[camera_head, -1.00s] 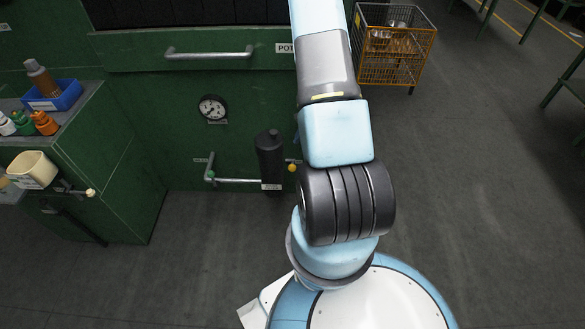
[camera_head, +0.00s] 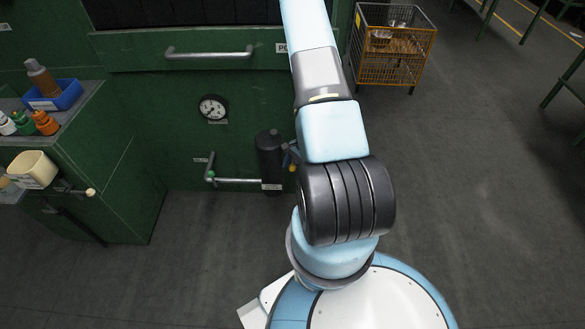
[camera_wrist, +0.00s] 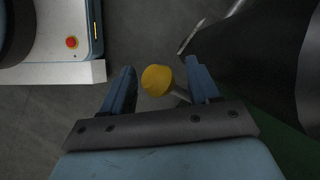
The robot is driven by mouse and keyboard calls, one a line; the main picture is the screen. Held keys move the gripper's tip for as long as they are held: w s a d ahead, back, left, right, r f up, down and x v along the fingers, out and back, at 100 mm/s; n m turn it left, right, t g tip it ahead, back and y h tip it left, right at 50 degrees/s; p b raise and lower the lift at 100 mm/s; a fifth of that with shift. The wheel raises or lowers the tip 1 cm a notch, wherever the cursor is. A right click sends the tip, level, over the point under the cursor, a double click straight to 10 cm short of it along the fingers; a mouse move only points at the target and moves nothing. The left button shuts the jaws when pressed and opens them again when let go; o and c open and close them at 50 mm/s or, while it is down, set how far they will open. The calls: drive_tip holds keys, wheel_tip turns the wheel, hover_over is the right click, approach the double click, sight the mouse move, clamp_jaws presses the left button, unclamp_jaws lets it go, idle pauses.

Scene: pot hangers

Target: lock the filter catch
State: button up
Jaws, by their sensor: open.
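The filter is a black upright cylinder (camera_head: 269,155) on the green cabinet front in the head view. Its catch ends in a yellow knob (camera_head: 293,168), just right of the cylinder. In the wrist view the yellow knob (camera_wrist: 157,80) sits on a pale stem between the two blue fingers of my gripper (camera_wrist: 161,70). The fingers are open, with a gap on the left side of the knob; the right finger is closer to it. The dark filter body (camera_wrist: 262,62) fills the right side of the wrist view. In the head view my arm hides most of the gripper.
A pipe with a green-ended valve handle (camera_head: 211,175) runs left of the filter. A gauge (camera_head: 213,108) and a drawer handle (camera_head: 209,53) are above. A side bench (camera_head: 75,120) with bottles stands left. An orange wire cage (camera_head: 393,50) stands back right. Floor between is clear.

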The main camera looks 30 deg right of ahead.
clamp_jaws()
idle(0.6)
